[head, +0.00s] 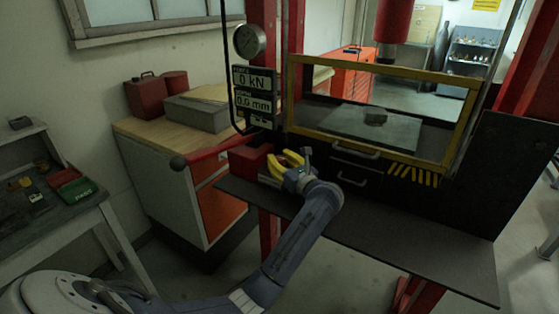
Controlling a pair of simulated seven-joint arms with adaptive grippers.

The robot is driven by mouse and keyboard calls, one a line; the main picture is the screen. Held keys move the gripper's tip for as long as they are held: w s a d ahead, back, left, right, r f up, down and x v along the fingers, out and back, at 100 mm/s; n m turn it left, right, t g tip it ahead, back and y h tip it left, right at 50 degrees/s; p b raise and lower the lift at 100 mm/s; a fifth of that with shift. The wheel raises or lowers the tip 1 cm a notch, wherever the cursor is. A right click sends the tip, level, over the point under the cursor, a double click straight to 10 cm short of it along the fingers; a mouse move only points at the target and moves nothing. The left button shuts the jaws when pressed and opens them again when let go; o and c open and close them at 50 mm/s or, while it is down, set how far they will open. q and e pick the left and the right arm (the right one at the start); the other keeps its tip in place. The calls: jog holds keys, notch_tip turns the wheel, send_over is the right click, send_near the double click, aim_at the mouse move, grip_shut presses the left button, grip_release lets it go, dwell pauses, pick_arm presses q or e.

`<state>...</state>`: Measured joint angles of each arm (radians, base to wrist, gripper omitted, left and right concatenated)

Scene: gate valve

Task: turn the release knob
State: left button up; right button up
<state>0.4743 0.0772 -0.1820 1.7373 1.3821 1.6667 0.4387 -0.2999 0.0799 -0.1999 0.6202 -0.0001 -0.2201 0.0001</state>
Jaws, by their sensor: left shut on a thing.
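My left gripper (280,164), with yellow fingers, reaches up from below to the front of the red pump block (246,158) on the press's dark shelf. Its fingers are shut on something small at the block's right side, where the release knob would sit. The fingers hide the knob, so I cannot make out its shape or how far it is turned. A red pump lever (212,153) with a dark ball end sticks out left from the block. My right gripper is not in view.
The dark shelf (420,240) is clear to the right of my arm. A yellow-framed guard window (378,66) stands behind it. The readouts (254,93) show 0 kN and 0.0 mm, below a round gauge (249,40). A wood-topped cabinet (160,131) stands left.

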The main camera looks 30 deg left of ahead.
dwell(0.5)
pick_arm(q)
jog(key=o, duration=1.2)
jog(key=shift+o, duration=0.2)
jog(key=v, duration=1.2)
